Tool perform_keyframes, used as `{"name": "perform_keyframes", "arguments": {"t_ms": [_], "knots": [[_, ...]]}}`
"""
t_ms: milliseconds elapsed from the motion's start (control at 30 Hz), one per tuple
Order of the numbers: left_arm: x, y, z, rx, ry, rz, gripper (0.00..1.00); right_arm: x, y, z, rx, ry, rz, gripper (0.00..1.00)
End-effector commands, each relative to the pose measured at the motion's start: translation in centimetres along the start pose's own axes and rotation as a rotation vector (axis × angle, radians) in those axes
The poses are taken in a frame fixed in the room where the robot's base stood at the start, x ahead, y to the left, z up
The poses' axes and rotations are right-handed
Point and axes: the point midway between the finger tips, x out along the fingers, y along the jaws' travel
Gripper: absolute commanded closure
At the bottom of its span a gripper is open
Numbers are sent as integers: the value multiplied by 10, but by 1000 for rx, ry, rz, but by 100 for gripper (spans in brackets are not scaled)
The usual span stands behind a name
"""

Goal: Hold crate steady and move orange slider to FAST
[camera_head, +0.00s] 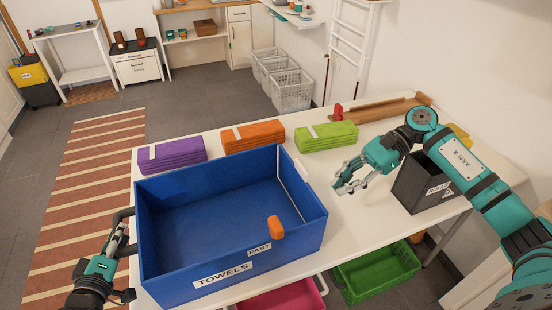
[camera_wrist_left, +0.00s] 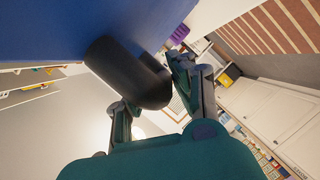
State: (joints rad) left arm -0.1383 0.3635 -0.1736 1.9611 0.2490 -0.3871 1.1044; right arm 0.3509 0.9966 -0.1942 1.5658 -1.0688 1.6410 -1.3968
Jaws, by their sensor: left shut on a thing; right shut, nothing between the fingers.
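The blue crate (camera_head: 300,235) stands on the white table, with a TOWELS label and a FAST label (camera_head: 259,249) on its front wall. The orange slider (camera_head: 276,228) is at the crate's front rim, just right of and above the FAST label. My left gripper (camera_head: 121,238) is shut on the black crate handle (camera_head: 122,218) at the crate's left side. The handle (camera_wrist_left: 125,72) also shows between the fingers in the left wrist view. My right gripper (camera_head: 344,186) is shut and empty, right of the crate and apart from the slider.
Purple (camera_head: 171,153), orange (camera_head: 252,136) and green (camera_head: 326,135) folded stacks lie behind the crate. A dark bin (camera_head: 415,188) stands right, beneath my right arm. A wooden tray (camera_head: 375,110) is at the back right.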

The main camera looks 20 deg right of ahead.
Motion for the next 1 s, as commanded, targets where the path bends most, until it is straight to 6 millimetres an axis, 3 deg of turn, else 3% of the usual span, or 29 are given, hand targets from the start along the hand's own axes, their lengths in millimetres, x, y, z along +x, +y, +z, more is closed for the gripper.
{"name": "perform_keyframes", "arguments": {"t_ms": [400, 433, 600, 1000], "knots": [[0, -1, -1, 2, 2, -2, 100, 0, 0, 0, 1, 0, 0, 100], [0, 5, -4, -11, 9, 14, 73, 0, 0, 0, 1, 0, 0, 100], [0, 4, -3, -6, 6, 9, 51, 0, 0, 0, 1, 0, 0, 100], [-10, -4, 1, 6, -1, -8, 50, 1, 0, 0, 1, 0, 0, 100]]}}
